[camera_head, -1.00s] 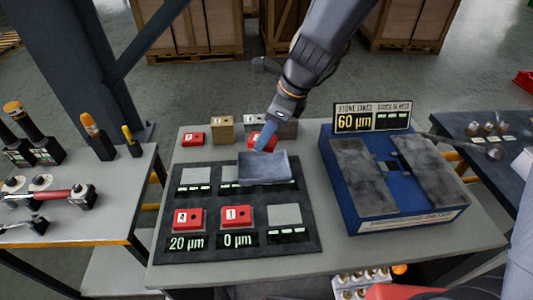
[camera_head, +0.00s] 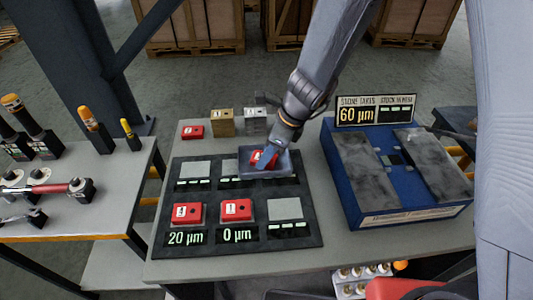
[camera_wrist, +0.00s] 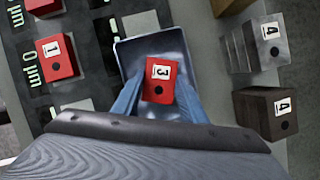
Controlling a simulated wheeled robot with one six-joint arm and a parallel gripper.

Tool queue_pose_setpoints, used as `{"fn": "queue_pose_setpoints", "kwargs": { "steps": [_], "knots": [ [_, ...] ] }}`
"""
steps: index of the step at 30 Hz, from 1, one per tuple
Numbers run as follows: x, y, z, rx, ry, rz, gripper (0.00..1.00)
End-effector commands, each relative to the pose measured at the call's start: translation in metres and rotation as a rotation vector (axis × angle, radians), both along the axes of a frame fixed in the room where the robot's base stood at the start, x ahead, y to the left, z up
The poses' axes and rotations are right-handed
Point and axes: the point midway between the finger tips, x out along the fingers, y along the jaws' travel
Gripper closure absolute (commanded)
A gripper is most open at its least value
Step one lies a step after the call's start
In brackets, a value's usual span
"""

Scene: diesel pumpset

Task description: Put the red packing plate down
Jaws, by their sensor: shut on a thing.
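My gripper (camera_head: 268,152) is shut on the red packing plate (camera_head: 259,160), a small red block marked 3. In the wrist view the plate (camera_wrist: 158,70) sits between my two blue fingers (camera_wrist: 158,90). The plate is over or inside a shallow grey metal tray (camera_head: 281,168), which also shows in the wrist view (camera_wrist: 125,55). I cannot tell whether the plate touches the tray floor. The tray lies across the back right of a dark mat (camera_head: 215,185) and hides part of it.
Red blocks marked 4 (camera_head: 188,213) and 1 (camera_head: 237,210) sit on the mat's front row. Another red block (camera_head: 193,131), a brass block (camera_head: 222,122) and a silver block (camera_head: 255,121) stand behind. A blue stone machine (camera_head: 395,185) is at the right.

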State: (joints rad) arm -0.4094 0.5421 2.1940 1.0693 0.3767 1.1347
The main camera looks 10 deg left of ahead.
Motion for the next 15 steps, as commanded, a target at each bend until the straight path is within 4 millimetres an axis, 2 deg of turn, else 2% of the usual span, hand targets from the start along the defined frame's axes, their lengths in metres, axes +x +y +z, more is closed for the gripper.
{"fn": "queue_pose_setpoints", "kwargs": {
  "steps": [7,8,11,15],
  "knots": [
    [0.0006,0.0002,-0.0027,0.001,-0.001,0.0,0.97],
    [0.0002,0.0,-0.0032,0.0,0.0,0.0,0.59],
    [0.0,0.0,-0.0024,0.0,0.0,0.0,0.43],
    [0.0,0.0,-0.0023,0.0,0.0,0.0,0.42]
  ]
}}
